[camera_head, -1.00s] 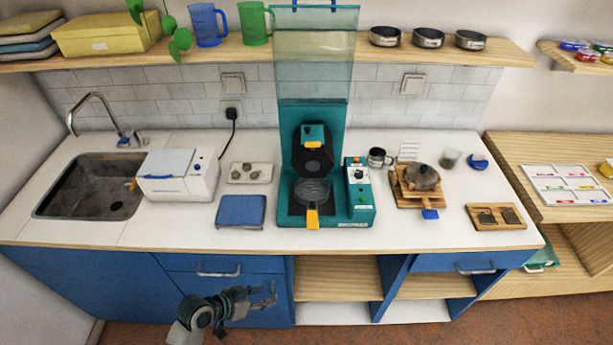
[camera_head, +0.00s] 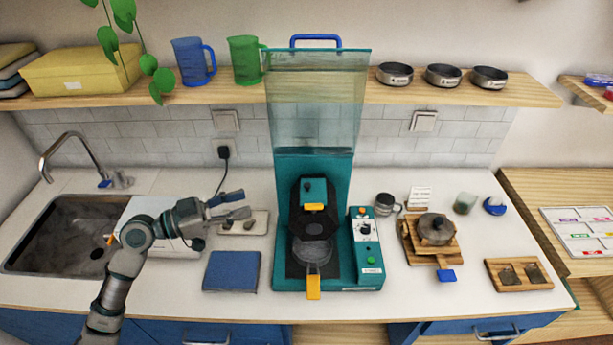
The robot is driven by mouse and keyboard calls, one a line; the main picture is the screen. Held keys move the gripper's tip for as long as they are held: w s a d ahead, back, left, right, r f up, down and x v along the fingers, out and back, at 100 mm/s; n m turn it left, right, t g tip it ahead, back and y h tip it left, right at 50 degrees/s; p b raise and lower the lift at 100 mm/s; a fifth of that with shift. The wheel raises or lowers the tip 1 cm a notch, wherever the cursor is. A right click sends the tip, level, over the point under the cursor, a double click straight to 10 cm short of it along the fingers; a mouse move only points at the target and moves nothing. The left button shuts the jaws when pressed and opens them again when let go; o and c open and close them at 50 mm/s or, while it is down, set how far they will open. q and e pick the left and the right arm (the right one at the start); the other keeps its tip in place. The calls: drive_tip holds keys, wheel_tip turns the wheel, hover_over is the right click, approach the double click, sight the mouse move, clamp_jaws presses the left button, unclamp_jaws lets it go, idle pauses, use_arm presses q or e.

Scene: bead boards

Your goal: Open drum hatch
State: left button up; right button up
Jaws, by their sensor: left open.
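A teal machine (camera_head: 283,215) stands mid-counter with a tall clear shield (camera_head: 317,105) topped by a blue handle. A dark hexagonal part (camera_head: 311,226) with an orange tab (camera_head: 314,206) sits above a round, glassy-looking part (camera_head: 312,252) with an orange handle (camera_head: 313,287). I cannot tell which part is the drum hatch. A white box (camera_head: 140,205) at the left is largely hidden behind my left arm. My left gripper (camera_head: 246,203) is open and empty, fingers pointing right, in front of a pale tray (camera_head: 257,224) and left of the machine. My right gripper is out of view.
A blue pad (camera_head: 231,271) lies below my left gripper. A sink (camera_head: 60,232) is at the far left. A metal cup (camera_head: 386,205), a kettle-like pot (camera_head: 436,229) and a wooden tray (camera_head: 519,274) stand right of the machine. A shelf (camera_head: 520,93) runs overhead.

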sight(307, 184)
use_arm(q)
drive_tip(key=p+x, duration=0.2)
drive_tip(key=x, duration=1.3)
drive_tip(key=shift+d+p, duration=0.35)
drive_tip(key=shift+d, duration=0.05)
drive_tip(key=shift+w+d+f, duration=0.1)
drive_tip(key=shift+w+d, duration=0.15)
drive_tip(key=shift+d, duration=0.2)
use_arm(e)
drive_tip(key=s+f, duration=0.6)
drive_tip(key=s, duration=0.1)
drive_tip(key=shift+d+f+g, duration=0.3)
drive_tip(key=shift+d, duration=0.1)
use_arm(q)
clamp_jaws()
